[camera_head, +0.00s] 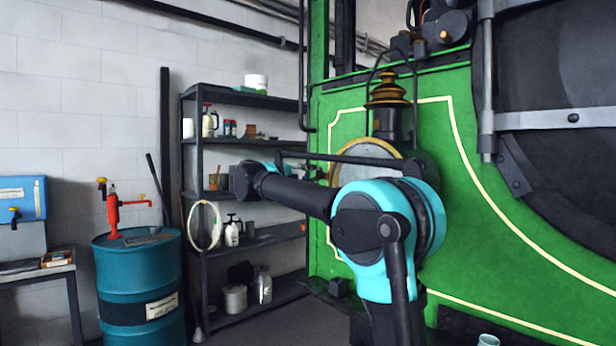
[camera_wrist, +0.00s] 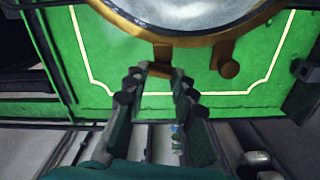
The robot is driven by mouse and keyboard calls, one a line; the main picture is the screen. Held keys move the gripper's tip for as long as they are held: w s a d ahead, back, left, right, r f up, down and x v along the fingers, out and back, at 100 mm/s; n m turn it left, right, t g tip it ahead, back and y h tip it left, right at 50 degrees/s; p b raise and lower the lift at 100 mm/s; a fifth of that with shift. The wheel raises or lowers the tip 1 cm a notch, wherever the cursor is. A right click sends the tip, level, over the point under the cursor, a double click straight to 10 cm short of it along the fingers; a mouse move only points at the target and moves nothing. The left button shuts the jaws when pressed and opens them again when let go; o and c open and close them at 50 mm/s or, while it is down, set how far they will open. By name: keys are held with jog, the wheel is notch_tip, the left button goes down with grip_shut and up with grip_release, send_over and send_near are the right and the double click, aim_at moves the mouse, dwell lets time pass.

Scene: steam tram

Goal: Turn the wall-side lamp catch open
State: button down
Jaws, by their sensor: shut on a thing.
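The lamp (camera_head: 352,167) is on the green side of the tram, with a brass rim and a pale glass; my arm covers part of it. In the wrist view the brass rim (camera_wrist: 200,40) and glass cross the top. The wall-side catch (camera_wrist: 162,58) is a small brass piece at the rim's lower edge. My gripper (camera_wrist: 161,76) has its fingertips on either side of this catch and is shut on it. The fingers hide part of the catch, so its exact angle is unclear. In the head view my gripper (camera_head: 303,171) reaches the lamp from the wall side.
A brass knob (camera_wrist: 227,62) juts from the rim just right of the fingers. A dark handrail (camera_head: 345,159) crosses in front of the lamp. A shelf rack (camera_head: 250,142) with bottles and a blue drum (camera_head: 140,290) stand to the left by the wall.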

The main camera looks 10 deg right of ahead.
jog(key=shift+w+a+n, duration=0.1)
jog(key=shift+n, duration=1.1)
jog(key=shift+r, duration=0.1)
jog(key=c, duration=1.2)
grip_release()
jog(key=v, duration=1.2)
jog(key=shift+w, duration=0.1)
